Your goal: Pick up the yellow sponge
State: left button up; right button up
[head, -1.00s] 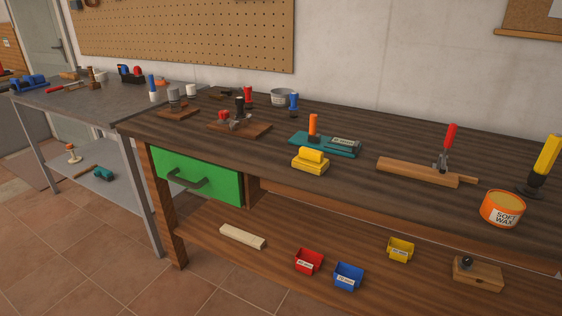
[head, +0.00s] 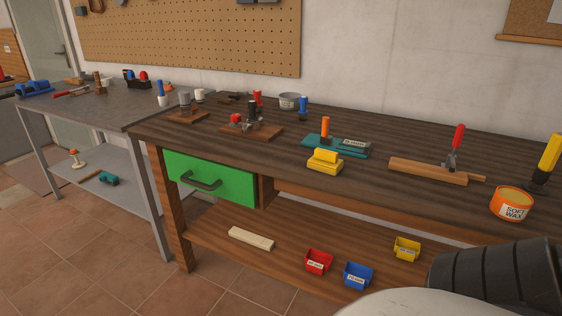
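A yellow sponge-like block (head: 325,162) with a raised top part sits on the dark wooden workbench (head: 380,205), near its front edge and just in front of a teal plate. It is the likeliest match for the yellow sponge. Part of my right arm shows at the lower right, in front of the lower shelf and well short of the block. Neither gripper's fingers are in view.
A teal plate with an orange-handled tool (head: 325,130) stands behind the block. A wooden board with a red-handled clamp (head: 428,171) and a soft wax tin (head: 512,203) stand to the right. A green drawer (head: 210,178) is below. Bins lie on the shelf.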

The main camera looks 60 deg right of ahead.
aim_at(325, 160)
jog(key=i, duration=2.25)
jog(key=z, duration=3.3)
